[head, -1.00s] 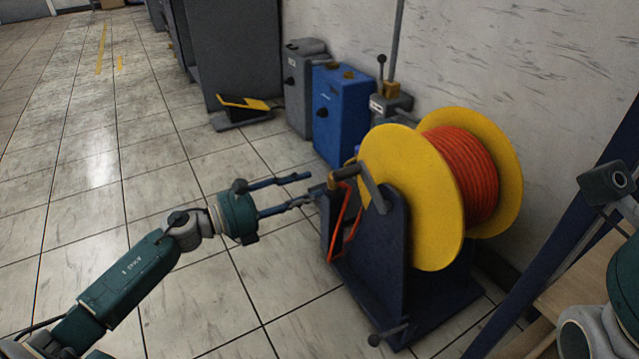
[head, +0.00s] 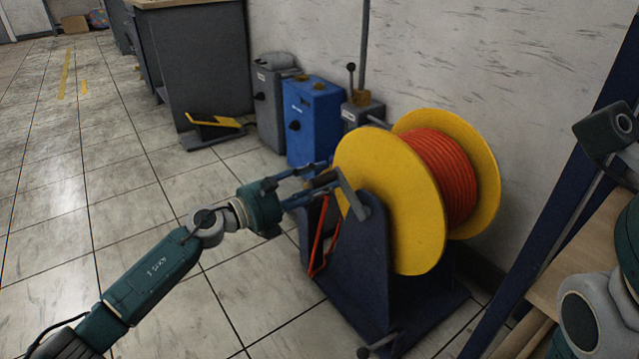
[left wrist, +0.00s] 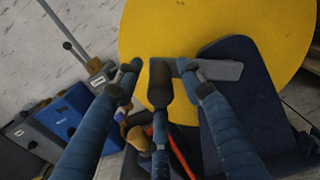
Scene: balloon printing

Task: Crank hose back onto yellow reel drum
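The yellow reel drum (head: 390,195) stands on a dark blue frame (head: 345,270), with orange-red hose (head: 450,175) wound between its flanges. A loose orange length (head: 319,240) hangs at the frame's left side. The grey crank arm (head: 351,195) is on the near flange side, with a dark handle (left wrist: 160,85) pointing toward my left gripper (head: 316,182). In the left wrist view, the fingers of my left gripper (left wrist: 163,82) lie on either side of this handle, with gaps visible, so it appears open around it. My right gripper is not in view.
A blue box (head: 313,115), a grey box (head: 272,100) and a post with a lever (head: 360,108) stand by the wall behind the reel. A wooden shelf (head: 575,265) is at right. Floor at left is clear.

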